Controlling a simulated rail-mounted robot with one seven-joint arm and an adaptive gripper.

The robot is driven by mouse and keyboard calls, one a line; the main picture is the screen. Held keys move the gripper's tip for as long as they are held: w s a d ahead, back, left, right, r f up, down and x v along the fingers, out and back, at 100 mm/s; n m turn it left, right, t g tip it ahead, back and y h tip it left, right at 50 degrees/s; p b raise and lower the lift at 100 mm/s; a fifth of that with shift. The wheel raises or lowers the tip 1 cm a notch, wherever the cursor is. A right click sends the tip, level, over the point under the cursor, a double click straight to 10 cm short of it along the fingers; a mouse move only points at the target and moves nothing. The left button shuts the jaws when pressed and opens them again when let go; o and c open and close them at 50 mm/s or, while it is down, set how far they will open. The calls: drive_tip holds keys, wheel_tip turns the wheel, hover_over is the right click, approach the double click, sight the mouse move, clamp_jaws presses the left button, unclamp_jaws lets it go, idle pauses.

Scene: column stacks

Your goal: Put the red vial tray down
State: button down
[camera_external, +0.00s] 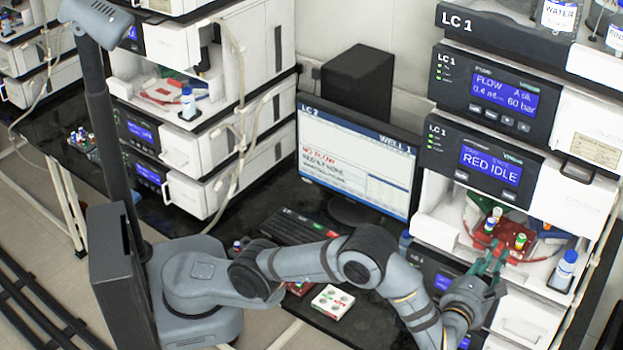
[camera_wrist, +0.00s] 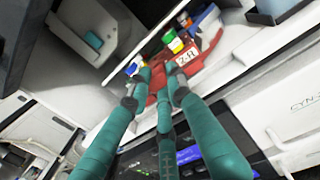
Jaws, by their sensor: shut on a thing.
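The red vial tray (camera_external: 480,238) is inside the open bay of the right-hand LC 1 stack, with several coloured-cap vials standing in it. In the wrist view the tray (camera_wrist: 209,50) carries a white number label and sits ahead of the fingers. My gripper (camera_external: 491,264), with teal fingers, is shut on the tray's near edge at the bay opening. The fingertips (camera_wrist: 158,76) meet a red part of the tray. The tray's underside is hidden, so I cannot tell whether it rests on the bay floor.
A blue-capped bottle (camera_external: 565,268) stands at the right of the bay. The LC 1 stack has a RED IDLE display (camera_external: 490,163) above the opening. A monitor (camera_external: 353,160) and keyboard (camera_external: 300,228) are on the bench to the left. A white vial tray (camera_external: 332,301) lies near the bench's front edge.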

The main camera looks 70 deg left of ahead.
drive_tip(key=shift+f, duration=0.15)
drive_tip(key=c, duration=1.9)
unclamp_jaws()
drive_tip(key=shift+o, duration=0.2)
drive_tip(key=b+v, duration=0.4)
drive_tip(key=v, duration=0.8)
drive_tip(key=shift+b, duration=0.3)
drive_tip(key=shift+w, duration=0.1)
